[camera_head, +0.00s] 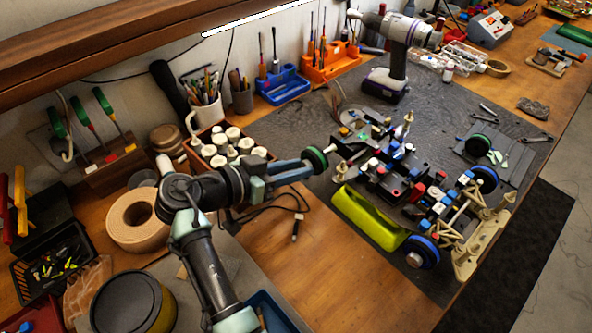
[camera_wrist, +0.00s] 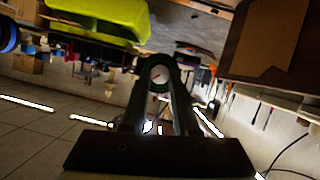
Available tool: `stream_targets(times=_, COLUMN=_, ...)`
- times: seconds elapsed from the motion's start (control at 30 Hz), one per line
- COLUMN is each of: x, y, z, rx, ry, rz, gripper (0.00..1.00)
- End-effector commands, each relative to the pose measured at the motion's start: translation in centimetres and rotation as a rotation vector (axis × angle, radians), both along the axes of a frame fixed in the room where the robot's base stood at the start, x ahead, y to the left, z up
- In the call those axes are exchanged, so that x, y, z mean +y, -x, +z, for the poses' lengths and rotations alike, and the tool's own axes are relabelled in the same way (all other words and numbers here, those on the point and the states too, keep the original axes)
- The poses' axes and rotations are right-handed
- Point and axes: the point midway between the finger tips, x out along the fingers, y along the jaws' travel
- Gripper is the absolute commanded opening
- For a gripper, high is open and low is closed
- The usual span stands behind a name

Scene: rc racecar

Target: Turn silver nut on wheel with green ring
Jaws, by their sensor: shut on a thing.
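The wheel with the green ring (camera_head: 315,159) stands upright at the left corner of the racecar (camera_head: 400,170). My gripper (camera_head: 303,167) reaches in from the left, with its fingertips at the middle of this wheel's outer face. The silver nut is hidden by the fingers in the head view. In the wrist view, the wheel with the green ring (camera_wrist: 158,59) shows between and behind my fingers. They are shut at its hub, around the nut, whose edges I cannot make out.
Another green-ringed wheel (camera_head: 477,145) is at the far right of the car, with blue-ringed wheels (camera_head: 422,253) on the near right side. A box of white-capped jars (camera_head: 228,147) stands behind my arm.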

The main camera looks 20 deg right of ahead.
Motion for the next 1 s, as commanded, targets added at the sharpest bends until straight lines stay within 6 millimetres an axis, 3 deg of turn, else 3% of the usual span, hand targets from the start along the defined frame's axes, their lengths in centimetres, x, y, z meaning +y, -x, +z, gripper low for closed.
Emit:
stream_targets(times=0.5, x=0.2, y=-0.44, z=-0.3, rx=0.414, ry=0.151, rz=0.0, gripper=0.0)
stream_targets(times=1.0, x=0.19, y=-0.52, z=-0.33, rx=0.576, ry=0.209, rz=0.0, gripper=0.0)
